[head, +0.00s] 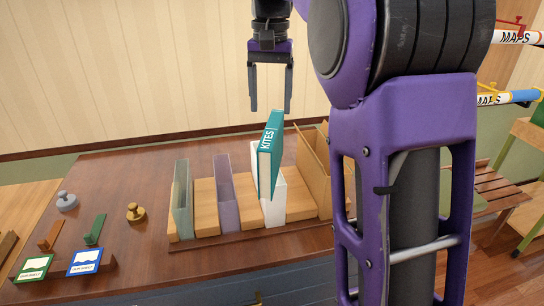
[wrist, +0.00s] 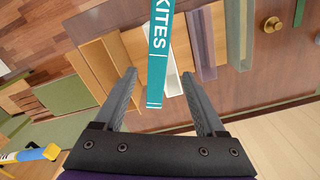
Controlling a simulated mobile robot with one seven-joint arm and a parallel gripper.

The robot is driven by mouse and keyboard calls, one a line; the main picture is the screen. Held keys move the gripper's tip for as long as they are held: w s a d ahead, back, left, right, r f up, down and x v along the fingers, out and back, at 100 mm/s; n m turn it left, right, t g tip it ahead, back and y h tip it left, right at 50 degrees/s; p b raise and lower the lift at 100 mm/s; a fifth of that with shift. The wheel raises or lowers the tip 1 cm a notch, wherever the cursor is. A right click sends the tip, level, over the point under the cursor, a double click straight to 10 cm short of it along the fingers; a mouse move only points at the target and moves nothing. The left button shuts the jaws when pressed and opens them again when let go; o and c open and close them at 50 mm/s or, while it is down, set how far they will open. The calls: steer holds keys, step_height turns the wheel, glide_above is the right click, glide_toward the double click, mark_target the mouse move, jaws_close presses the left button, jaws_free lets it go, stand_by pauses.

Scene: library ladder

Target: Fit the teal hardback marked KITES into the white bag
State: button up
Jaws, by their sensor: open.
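The teal hardback marked KITES (head: 270,150) stands on end, leaning a little, with its lower end in the white bag (head: 275,211) and much of its length sticking out above. How deep it sits is hidden by the bag. My gripper (head: 270,106) is open and empty, pointing down just above the top of the book. In the wrist view the book (wrist: 158,50) shows between the two open fingers of my gripper (wrist: 159,73), with gaps on both sides. A narrow strip of the white bag (wrist: 173,84) shows beside it.
A grey-green holder (head: 182,200), a purple holder (head: 224,190) and a cardboard holder (head: 314,175) stand in the same row, with wooden blocks between. Stamps (head: 136,212) and two label cards (head: 84,262) lie at left on the desk. My arm hides the right side.

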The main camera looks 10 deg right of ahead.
mark_target(271, 126)
step_height(271, 126, down, 4)
steer(key=shift+f+b, duration=0.15)
steer(key=shift+b, duration=0.15)
steer(key=f, duration=0.3)
steer(key=f+b, duration=0.1)
steer(key=f, duration=0.1)
steer(key=shift+s+f, duration=0.1)
steer(key=shift+s, duration=0.2)
jaws_close()
steer(key=shift+d, duration=0.1)
stand_by(0.9)
